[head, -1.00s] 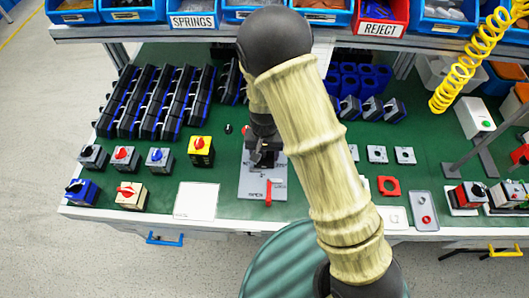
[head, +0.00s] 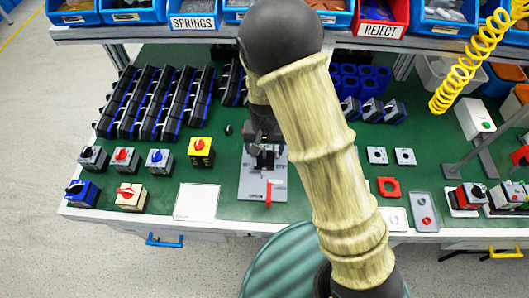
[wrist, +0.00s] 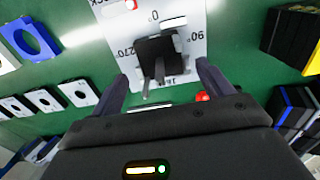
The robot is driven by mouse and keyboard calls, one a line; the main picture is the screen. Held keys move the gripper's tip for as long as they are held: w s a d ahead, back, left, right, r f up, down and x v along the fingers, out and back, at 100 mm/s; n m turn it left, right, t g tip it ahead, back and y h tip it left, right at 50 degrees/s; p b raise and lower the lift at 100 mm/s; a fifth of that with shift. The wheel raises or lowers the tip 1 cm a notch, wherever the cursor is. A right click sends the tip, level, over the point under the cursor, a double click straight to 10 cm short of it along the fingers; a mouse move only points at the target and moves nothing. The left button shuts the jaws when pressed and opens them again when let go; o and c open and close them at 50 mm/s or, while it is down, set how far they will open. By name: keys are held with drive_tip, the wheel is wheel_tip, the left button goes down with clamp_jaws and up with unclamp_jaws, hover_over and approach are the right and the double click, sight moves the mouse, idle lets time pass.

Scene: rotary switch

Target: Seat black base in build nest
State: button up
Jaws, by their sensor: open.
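The black base (wrist: 158,55) stands on the grey build-nest plate (wrist: 187,18), which carries angle marks such as 0, 90 and 270. In the wrist view the base looks a little turned against the plate; I cannot tell whether it is fully down in the nest. My gripper (wrist: 163,82) is open, with one dark finger on each side and clear gaps to the base. In the head view the base (head: 265,159) shows small and dark on the plate (head: 250,187), below my gripper, whose fingertips are hard to make out there.
A red lever (head: 268,194) stands at the plate's front. A white sheet (head: 197,202) and several finished switches lie to the left. Dark racks (head: 150,103) fill the back left. A red square ring (head: 388,187) and grey plates lie to the right.

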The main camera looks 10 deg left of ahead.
wheel_tip(320, 180, up, 8)
drive_tip(key=shift+r, duration=0.1)
idle(0.8)
drive_tip(key=s+d+r+t, duration=0.1)
drive_tip(key=s+d+r, duration=0.1)
drive_tip(key=d, duration=0.5)
drive_tip(key=s+d+r, duration=0.3)
drive_tip(key=d, duration=0.4)
drive_tip(key=s+d+r+t, duration=0.1)
drive_tip(key=s+d+r, duration=0.1)
drive_tip(key=d, duration=0.5)
drive_tip(key=shift+s+r+m+t, duration=0.15)
drive_tip(key=shift+s+m+t, duration=0.15)
drive_tip(key=shift+s, duration=0.5)
drive_tip(key=p+v, duration=0.3)
drive_tip(key=shift+w+r, duration=0.25)
drive_tip(key=shift+w, duration=0.1)
